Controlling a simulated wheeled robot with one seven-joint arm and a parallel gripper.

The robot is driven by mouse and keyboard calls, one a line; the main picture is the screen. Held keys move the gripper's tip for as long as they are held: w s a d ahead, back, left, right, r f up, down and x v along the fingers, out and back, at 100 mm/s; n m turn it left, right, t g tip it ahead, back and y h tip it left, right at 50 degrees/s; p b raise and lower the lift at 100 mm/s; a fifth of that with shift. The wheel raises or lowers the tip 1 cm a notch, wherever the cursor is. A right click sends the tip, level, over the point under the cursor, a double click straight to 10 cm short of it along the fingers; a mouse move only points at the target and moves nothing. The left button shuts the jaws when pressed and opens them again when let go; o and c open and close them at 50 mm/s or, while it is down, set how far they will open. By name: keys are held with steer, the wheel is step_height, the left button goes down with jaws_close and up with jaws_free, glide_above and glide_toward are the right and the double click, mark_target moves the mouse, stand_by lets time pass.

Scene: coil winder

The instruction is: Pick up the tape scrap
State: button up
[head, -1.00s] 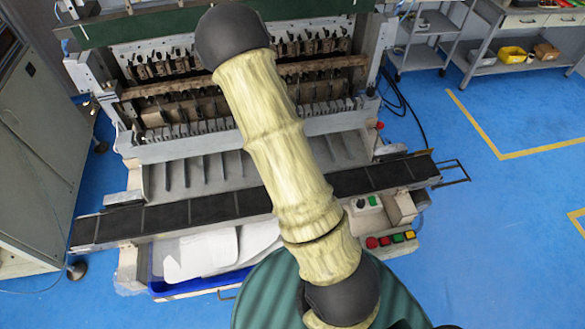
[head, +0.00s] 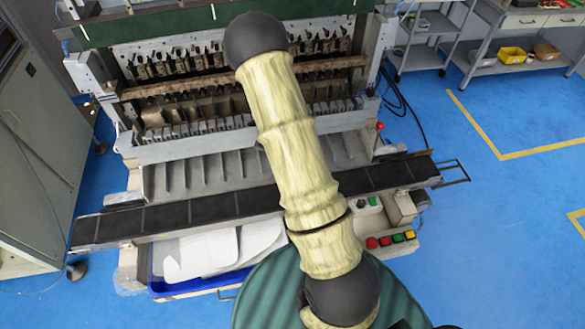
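I cannot make out a tape scrap in the head view. My gripper is not in view; only links of my own arm show, reaching up across the middle of the picture. The arm hides part of the coil winder (head: 200,150) and part of the dark strip (head: 165,217) along its front.
A blue tray (head: 207,289) holding white sheets (head: 208,252) sits low at the winder's front. Red, yellow and green buttons (head: 390,240) are at its right. A grey cabinet (head: 38,150) stands left, shelving (head: 420,57) back right. Blue floor (head: 490,210) at right is clear.

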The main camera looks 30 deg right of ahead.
steer(key=shift+c, duration=0.2)
steer(key=c, duration=1)
step_height(320, 180, up, 10)
steer(key=shift+p, duration=0.5)
